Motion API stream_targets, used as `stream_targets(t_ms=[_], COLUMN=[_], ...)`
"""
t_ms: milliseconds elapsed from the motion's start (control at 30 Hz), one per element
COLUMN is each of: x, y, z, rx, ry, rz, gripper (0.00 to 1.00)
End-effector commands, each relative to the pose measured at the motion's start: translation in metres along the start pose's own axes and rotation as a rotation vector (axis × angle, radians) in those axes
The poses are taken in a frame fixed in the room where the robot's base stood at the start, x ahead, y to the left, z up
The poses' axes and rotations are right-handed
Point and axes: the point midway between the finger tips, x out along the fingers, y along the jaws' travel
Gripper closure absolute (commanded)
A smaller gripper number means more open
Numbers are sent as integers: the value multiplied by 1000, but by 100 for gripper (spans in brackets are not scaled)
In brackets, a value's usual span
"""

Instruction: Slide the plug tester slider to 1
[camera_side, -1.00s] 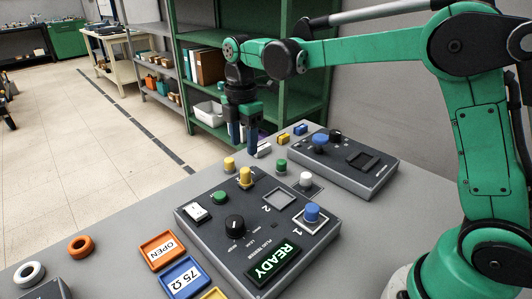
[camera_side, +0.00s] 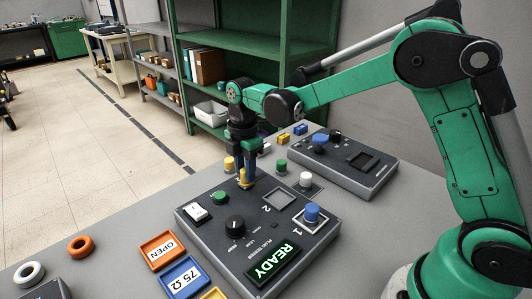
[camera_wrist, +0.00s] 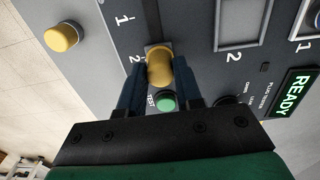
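The plug tester (camera_side: 262,216) is a dark box with a lit READY display. Its slider has a yellow knob (camera_side: 244,180), which in the wrist view (camera_wrist: 160,68) stands beside the label 2. The label 1 and a stretch of the panel lie further up the picture. My gripper (camera_side: 246,177) is lowered over the knob, with one blue finger on either side of it. In the wrist view my fingers (camera_wrist: 162,72) appear open around the knob; whether they touch it is unclear.
The green TEST button (camera_wrist: 165,101) sits close to the knob between my fingers. A yellow-topped piece (camera_side: 229,163) stands beyond the tester's far edge. A blue-topped piece (camera_side: 312,212) sits in square 1. A second dark device (camera_side: 343,166) lies behind. Trays (camera_side: 186,277) lie at left.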

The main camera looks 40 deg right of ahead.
Motion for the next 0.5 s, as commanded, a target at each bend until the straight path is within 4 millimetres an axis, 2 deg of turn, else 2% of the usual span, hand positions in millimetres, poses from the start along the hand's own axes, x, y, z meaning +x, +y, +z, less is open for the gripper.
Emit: stream_targets(t_ms=[33, 67, 100, 500], x=[0, 0, 0, 0], y=[0, 0, 0, 0], z=[0, 0, 0, 2], rx=[0, 0, 0, 1], ry=[0, 0, 0, 0], rz=[0, 0, -1, -1], gripper=[88, 97, 100, 100])
